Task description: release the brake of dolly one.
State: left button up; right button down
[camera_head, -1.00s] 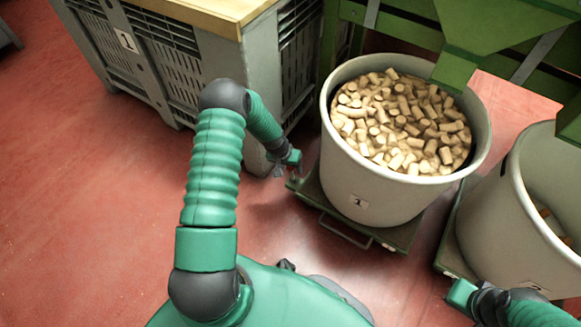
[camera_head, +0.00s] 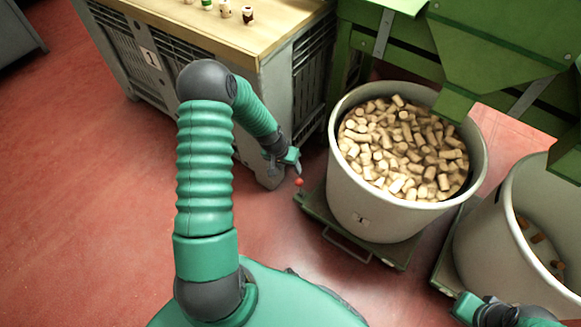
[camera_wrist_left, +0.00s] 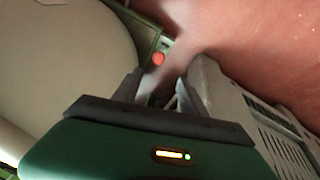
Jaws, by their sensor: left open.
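Dolly one (camera_head: 348,243) is a low green platform under the grey tub (camera_head: 382,218) marked 1. A small red knob (camera_head: 299,182) shows at the dolly's left corner. It also shows in the left wrist view (camera_wrist_left: 158,59), just beyond and between the fingertips. My left gripper (camera_head: 285,169) is open and empty, close to the knob; I cannot tell whether it touches. Its two fingers (camera_wrist_left: 160,80) stand apart in the wrist view. My right gripper (camera_head: 466,306) shows only in part at the bottom right, and its fingers cannot be made out.
Cork stoppers (camera_head: 402,145) fill tub one. A second grey tub (camera_head: 490,235) with a few corks stands at right on another dolly. A grey crate (camera_head: 150,60) with a wooden top (camera_head: 265,25) stands behind my left arm. Green machinery (camera_head: 480,50) overhangs the tubs. Red floor at left is clear.

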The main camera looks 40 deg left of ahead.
pick_arm(q)
jog(key=shift+w+f+b, duration=0.1)
jog(key=shift+f+b, duration=0.2)
jog(key=shift+c, duration=1)
jog(key=w+f+m+b, duration=0.1)
jog(key=w+f+m+t+b, duration=0.1)
jog(key=b, duration=0.1)
jog(key=w+f+m+b, duration=0.1)
jog(key=b, duration=0.1)
jog(key=shift+d+f+m+t+y, duration=0.3)
jog(key=shift+d+y, duration=0.05)
jog(key=shift+y, duration=0.05)
jog(key=c, duration=0.5)
jog(key=shift+w+d+r+m+t+b, duration=0.1)
jog(key=shift+w+d+m+t+b, duration=0.2)
jog(key=shift+w+m, duration=0.25)
jog(key=shift+w+d+r+m+t+b, duration=0.1)
jog(key=shift+w+d+m+t+b, duration=0.2)
jog(key=shift+w, duration=0.3)
grip_shut()
jog(key=b+x, duration=0.7)
jog(key=x, duration=0.4)
jog(key=s, duration=0.1)
jog(key=s+b, duration=0.1)
jog(key=s, duration=0.2)
jog(key=shift+s+a+r, duration=0.2)
jog(key=shift+s+r, duration=0.1)
jog(key=shift+s, duration=0.1)
